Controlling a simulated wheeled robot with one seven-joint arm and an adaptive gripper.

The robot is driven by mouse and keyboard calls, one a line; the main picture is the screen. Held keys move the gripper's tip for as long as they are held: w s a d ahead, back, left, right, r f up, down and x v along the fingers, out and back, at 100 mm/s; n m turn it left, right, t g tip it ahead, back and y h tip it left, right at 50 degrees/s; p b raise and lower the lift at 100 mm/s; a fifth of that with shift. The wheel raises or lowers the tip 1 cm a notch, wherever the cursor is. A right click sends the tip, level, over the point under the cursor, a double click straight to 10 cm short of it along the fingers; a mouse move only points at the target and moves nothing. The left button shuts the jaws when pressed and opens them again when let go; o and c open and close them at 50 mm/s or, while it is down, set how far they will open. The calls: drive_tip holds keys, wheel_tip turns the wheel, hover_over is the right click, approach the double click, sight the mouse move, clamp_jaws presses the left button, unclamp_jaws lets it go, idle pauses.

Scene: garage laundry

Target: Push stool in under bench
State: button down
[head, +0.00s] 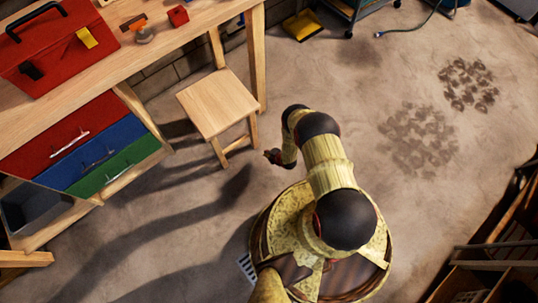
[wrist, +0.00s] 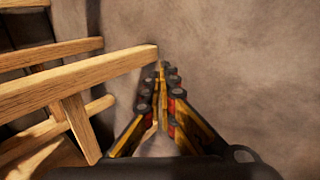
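The wooden stool (head: 217,101) stands upright on the floor, its square seat in front of the gap between the drawers and the bench's right legs. The wooden bench (head: 150,50) runs along the upper left. My gripper (head: 272,156) is low, just right of the stool's lower front. In the wrist view, my gripper's fingers (wrist: 162,75) converge and look shut, with nothing seen between them. The stool's wooden bars (wrist: 80,80) fill the left there, one ending close by the fingertips. Whether they touch is unclear.
Red, blue and green drawers (head: 82,147) are left of the stool. A red toolbox (head: 55,45) sits on the bench. A yellow item (head: 302,25) lies on the floor by the wall. Floor to the right is open, with dark stains (head: 418,138). Wooden crates (head: 500,265) stand lower right.

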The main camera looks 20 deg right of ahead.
sight(256, 139)
drive_tip(key=w+b, duration=0.1)
drive_tip(key=w, duration=0.1)
drive_tip(key=w+a+b, duration=0.1)
drive_tip(key=w, duration=0.2)
drive_tip(key=w+a+b, duration=0.1)
drive_tip(key=w, duration=0.1)
drive_tip(key=shift+w+a+f, duration=0.15)
drive_tip(key=shift+w+a, duration=0.05)
drive_tip(key=shift+a, duration=0.05)
drive_tip(key=shift+w+a, duration=0.1)
drive_tip(key=shift+w, duration=0.2)
drive_tip(key=shift+w+a+r+b, duration=0.15)
drive_tip(key=shift+w+a+b, duration=0.1)
drive_tip(key=shift+w, duration=0.5)
drive_tip(key=shift+w+a+r+b, duration=0.15)
drive_tip(key=shift+w+b, duration=0.1)
drive_tip(key=shift+w, duration=0.45)
drive_tip(key=shift+s+d+f+p, duration=0.1)
drive_tip(key=shift+s+d+p, duration=0.25)
drive_tip(key=shift+s, duration=0.5)
drive_tip(key=shift+s+d+p, duration=0.15)
drive_tip(key=shift+s+p, duration=0.45)
drive_tip(key=shift+s, duration=0.25)
drive_tip(key=shift+s+d+f+p, duration=0.1)
drive_tip(key=shift+s+d+p, duration=0.25)
drive_tip(key=shift+s, duration=0.5)
drive_tip(key=shift+a, duration=0.1)
